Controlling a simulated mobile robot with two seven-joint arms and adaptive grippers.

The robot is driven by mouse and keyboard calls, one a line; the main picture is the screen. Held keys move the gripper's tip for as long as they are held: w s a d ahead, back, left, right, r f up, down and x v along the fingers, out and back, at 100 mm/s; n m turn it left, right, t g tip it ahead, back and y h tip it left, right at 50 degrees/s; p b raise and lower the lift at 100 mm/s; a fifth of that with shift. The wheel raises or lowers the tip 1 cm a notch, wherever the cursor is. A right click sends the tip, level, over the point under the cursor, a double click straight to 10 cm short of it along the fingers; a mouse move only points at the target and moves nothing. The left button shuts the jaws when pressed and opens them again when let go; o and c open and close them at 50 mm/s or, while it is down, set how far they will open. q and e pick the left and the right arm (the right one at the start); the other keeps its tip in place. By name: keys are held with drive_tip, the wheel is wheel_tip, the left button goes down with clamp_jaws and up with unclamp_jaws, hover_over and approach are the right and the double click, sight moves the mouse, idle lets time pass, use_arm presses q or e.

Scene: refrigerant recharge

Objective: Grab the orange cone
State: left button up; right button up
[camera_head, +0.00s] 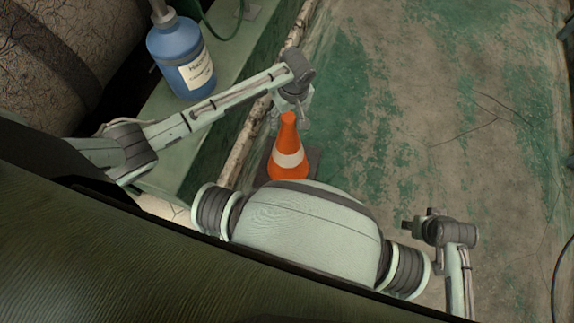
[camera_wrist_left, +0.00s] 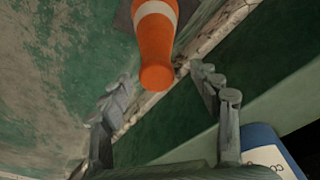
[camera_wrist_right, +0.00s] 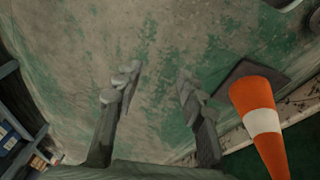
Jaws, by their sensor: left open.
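The orange cone (camera_head: 288,172) with a white band stands upright on its dark square base on the floor, beside the green ledge. My left gripper (camera_head: 297,117) is over the cone's tip in the head view. In the left wrist view the cone (camera_wrist_left: 155,40) points its tip into the space between the spread fingers (camera_wrist_left: 163,74); they are open, and I see no contact. In the right wrist view the cone (camera_wrist_right: 262,120) is to the right of my right gripper (camera_wrist_right: 158,72), whose fingers are apart and empty.
A blue labelled bottle (camera_head: 182,58) stands on the green ledge (camera_head: 232,48) at upper left. A rusty pipe (camera_head: 238,148) runs along the ledge's floor side. The worn green floor (camera_head: 400,110) to the right of the cone is clear.

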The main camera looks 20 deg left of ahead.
sight(289, 117)
use_arm(q)
drive_tip(key=f, duration=0.1)
drive_tip(key=w+f, duration=0.1)
drive_tip(key=f, duration=0.1)
drive_tip(key=shift+a+f, duration=0.1)
drive_tip(key=shift+f, duration=0.15)
drive_tip(key=shift+s, duration=0.1)
clamp_jaws()
use_arm(e)
drive_tip(key=shift+w+r, duration=0.2)
drive_tip(key=shift+r, duration=0.3)
drive_tip(key=shift+w+r, duration=0.2)
drive_tip(key=shift+r, duration=0.3)
